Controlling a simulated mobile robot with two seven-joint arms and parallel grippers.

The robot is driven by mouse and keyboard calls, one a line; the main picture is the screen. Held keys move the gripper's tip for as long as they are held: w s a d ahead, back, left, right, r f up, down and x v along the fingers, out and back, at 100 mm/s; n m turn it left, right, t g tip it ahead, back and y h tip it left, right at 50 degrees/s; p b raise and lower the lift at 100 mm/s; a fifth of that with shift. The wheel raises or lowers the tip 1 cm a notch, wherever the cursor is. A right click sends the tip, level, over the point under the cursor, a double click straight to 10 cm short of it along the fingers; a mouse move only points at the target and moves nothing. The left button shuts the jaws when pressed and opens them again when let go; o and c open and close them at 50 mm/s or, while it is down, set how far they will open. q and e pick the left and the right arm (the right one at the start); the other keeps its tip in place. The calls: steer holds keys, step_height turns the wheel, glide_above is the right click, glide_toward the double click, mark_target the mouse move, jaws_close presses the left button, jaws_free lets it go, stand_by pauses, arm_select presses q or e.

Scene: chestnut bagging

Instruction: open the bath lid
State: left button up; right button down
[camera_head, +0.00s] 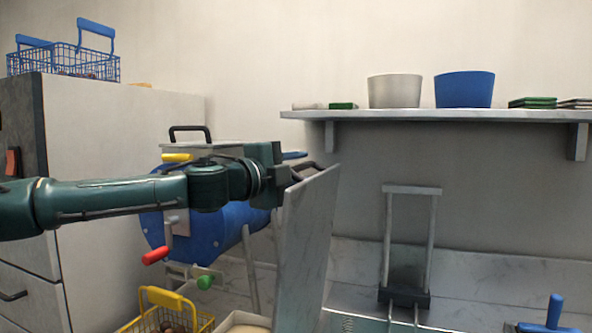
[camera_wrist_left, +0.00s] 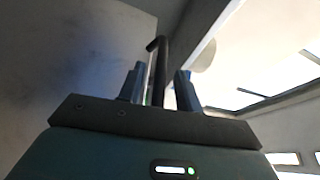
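The bath lid (camera_head: 306,235) is a grey marbled panel standing nearly upright, tilted slightly, in the middle of the head view. Its dark bar handle (camera_head: 305,172) is at the top edge; the handle also shows in the left wrist view (camera_wrist_left: 159,75). My left gripper (camera_head: 294,156) is at the handle, beside the lid's top. In the left wrist view its two fingers (camera_wrist_left: 160,90) stand apart on either side of the handle, with a gap showing, so it looks open around it. My right gripper is not in view.
A blue drum (camera_head: 225,228) on a stand is behind my left arm. A yellow basket (camera_head: 165,318) stands below left. A rack with two upright bars (camera_head: 433,235) is right of the lid. A shelf (camera_head: 450,115) holds a white bowl (camera_head: 395,91) and a blue bowl (camera_head: 464,90).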

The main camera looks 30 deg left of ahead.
arm_select(q)
steer(key=shift+c, duration=0.3)
jaws_close()
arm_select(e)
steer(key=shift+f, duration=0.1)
